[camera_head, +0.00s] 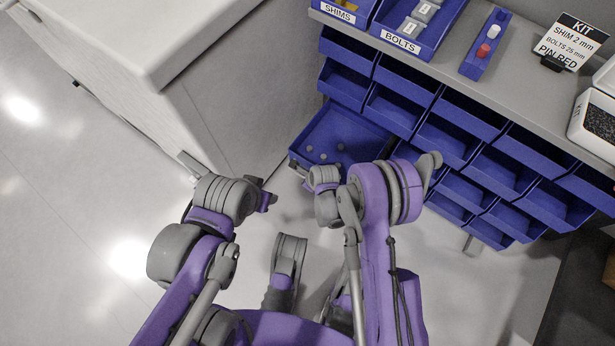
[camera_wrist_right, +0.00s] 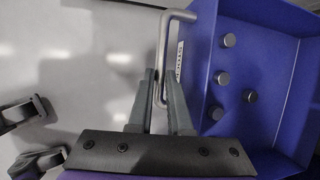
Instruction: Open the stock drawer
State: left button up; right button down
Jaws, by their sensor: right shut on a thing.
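The stock drawer (camera_head: 345,133) is a blue open-topped bin that sticks out from the lower left of the blue bin rack. Several small grey round pieces lie on its floor. In the right wrist view the drawer (camera_wrist_right: 285,70) is at the right, with a grey wire handle (camera_wrist_right: 163,55) on its front. My right gripper (camera_wrist_right: 163,100) is shut on that handle. In the head view my right gripper (camera_head: 300,170) is partly hidden by its wrist at the drawer's front. My left gripper (camera_head: 264,193) is empty, its fingers apart, to the left of the drawer front.
A white cabinet (camera_head: 190,110) stands close on the left. Above the rack (camera_head: 450,125) is a grey shelf with bins labelled SHIMS (camera_head: 340,13) and BOLTS (camera_head: 402,40), a small blue tray (camera_head: 475,62) and a KIT sign (camera_head: 572,42). Pale floor is free in front.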

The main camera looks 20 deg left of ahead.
jog(key=c, duration=0.8)
grip_release()
jog(key=shift+c, duration=0.2)
jog(key=p+v, duration=0.3)
jog(key=v, duration=0.7)
jog(key=shift+d+r, duration=0.2)
jog(key=shift+r, duration=0.15)
jog(key=shift+s, duration=0.1)
